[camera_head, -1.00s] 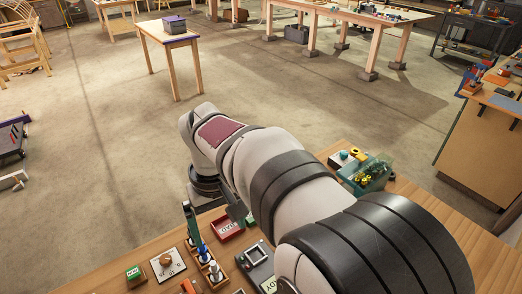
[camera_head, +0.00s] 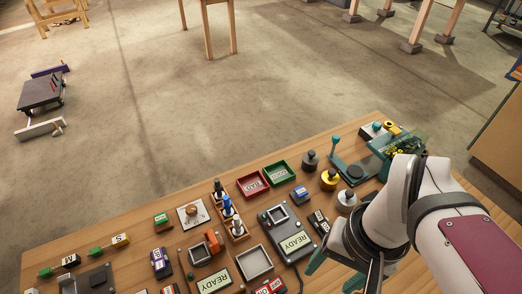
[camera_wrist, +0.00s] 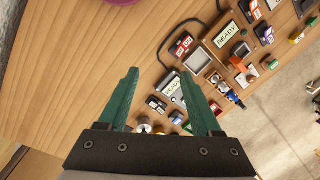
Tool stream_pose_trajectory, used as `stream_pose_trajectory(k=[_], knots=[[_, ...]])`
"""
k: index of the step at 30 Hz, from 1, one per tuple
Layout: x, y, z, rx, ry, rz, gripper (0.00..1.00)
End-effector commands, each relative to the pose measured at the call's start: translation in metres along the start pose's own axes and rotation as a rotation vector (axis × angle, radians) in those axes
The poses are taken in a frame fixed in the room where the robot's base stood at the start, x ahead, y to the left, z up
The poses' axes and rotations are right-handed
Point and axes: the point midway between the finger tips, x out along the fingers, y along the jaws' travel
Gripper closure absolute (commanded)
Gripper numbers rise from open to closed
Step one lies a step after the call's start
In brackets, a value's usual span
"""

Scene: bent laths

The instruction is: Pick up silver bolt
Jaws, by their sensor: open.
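A silver, round-topped piece (camera_head: 347,198), which looks like the silver bolt, stands on the wooden table beside my wrist in the head view. In the wrist view a silver round top (camera_wrist: 145,125) shows low between the finger bases, partly hidden by my gripper body. My gripper (camera_wrist: 159,74) has its two teal fingers apart with nothing between the tips. In the head view my gripper (camera_head: 328,280) is over the table's front right, nearer the camera than the silver piece.
A yellow piece (camera_head: 328,180) and a dark grey one (camera_head: 310,161) stand close behind the silver piece. A teal press (camera_head: 355,170) is at the back right. READY boxes (camera_head: 294,241), trays and small blocks crowd the left. Bare wood shows in the wrist view's left.

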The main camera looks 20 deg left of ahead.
Motion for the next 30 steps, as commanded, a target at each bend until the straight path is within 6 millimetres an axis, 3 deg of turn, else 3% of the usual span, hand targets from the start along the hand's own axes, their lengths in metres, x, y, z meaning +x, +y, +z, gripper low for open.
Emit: stream_pose_trajectory(k=[1, 4, 7, 9, 11, 14, 21, 30], knots=[[-0.004, -0.029, -0.030, -0.200, -0.012, 0.024, 0.34], [0.003, -0.101, -0.080, -0.626, -0.020, 0.070, 0.34], [0.025, -0.172, -0.104, -0.968, -0.026, 0.105, 0.34], [0.040, -0.206, -0.110, -1.129, -0.028, 0.121, 0.34], [0.049, -0.224, -0.111, -1.214, -0.029, 0.129, 0.34], [0.065, -0.232, -0.112, -1.263, -0.030, 0.135, 0.34], [0.132, -0.223, -0.114, -1.257, -0.032, 0.134, 0.34], [0.181, -0.216, -0.113, -1.256, -0.032, 0.134, 0.34]])
